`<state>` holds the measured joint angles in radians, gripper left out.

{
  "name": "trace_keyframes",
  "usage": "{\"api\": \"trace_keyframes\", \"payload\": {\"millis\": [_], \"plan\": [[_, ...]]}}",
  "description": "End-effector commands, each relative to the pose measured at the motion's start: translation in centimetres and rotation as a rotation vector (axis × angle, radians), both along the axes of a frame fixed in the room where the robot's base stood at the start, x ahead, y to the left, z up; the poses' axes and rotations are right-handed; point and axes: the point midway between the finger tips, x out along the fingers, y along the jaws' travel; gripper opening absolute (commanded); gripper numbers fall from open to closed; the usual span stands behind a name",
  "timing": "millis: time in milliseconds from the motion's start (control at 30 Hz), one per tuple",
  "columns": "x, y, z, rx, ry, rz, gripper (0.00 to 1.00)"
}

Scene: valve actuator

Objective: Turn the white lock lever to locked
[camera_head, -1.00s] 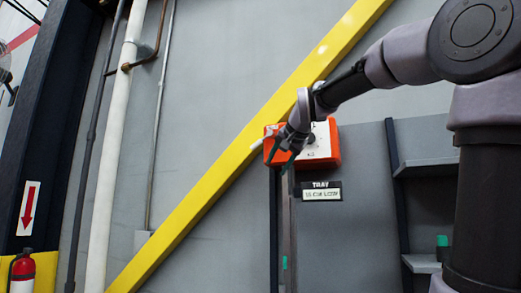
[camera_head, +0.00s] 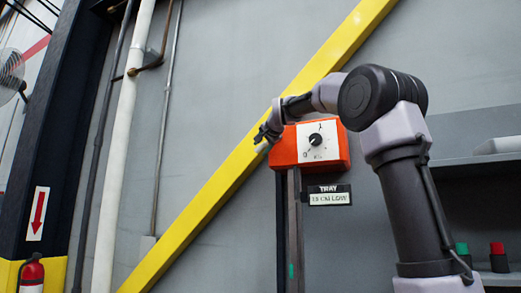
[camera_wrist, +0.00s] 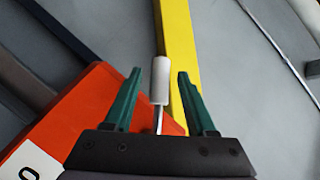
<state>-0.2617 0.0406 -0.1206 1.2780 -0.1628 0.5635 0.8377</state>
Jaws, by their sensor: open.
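The white lock lever (camera_wrist: 160,80) shows in the wrist view as a white grip on a thin metal rod, beside the orange actuator box. In that view it lies between the two green fingers of my gripper (camera_wrist: 160,92), with a gap on both sides. My gripper is open. In the head view my gripper (camera_head: 262,140) is at the left end of the orange box (camera_head: 341,150), and the lever's pale tip (camera_head: 262,147) shows just below the fingers. The box has a white face with a black knob (camera_head: 315,140) and the marks 0 and 1.
A yellow diagonal beam (camera_head: 215,197) runs behind the box. Shelves with a green and a red item (camera_head: 497,258) are at the right. A fire extinguisher (camera_head: 31,274) is at lower left.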

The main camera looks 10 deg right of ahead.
Motion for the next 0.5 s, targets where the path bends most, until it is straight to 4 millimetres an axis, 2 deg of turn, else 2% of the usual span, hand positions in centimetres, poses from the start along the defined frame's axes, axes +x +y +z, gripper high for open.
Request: {"api": "trace_keyframes", "payload": {"millis": [133,433,467,500], "plan": [[1.19,0.12,-0.28,0.000,0.000,0.000,0.56],[1.40,0.15,-0.34,0.001,0.000,0.000,0.56],[1.40,0.15,-0.34,0.001,0.000,0.000,0.53],[1.40,0.15,-0.34,0.001,0.000,0.000,0.37]]}}
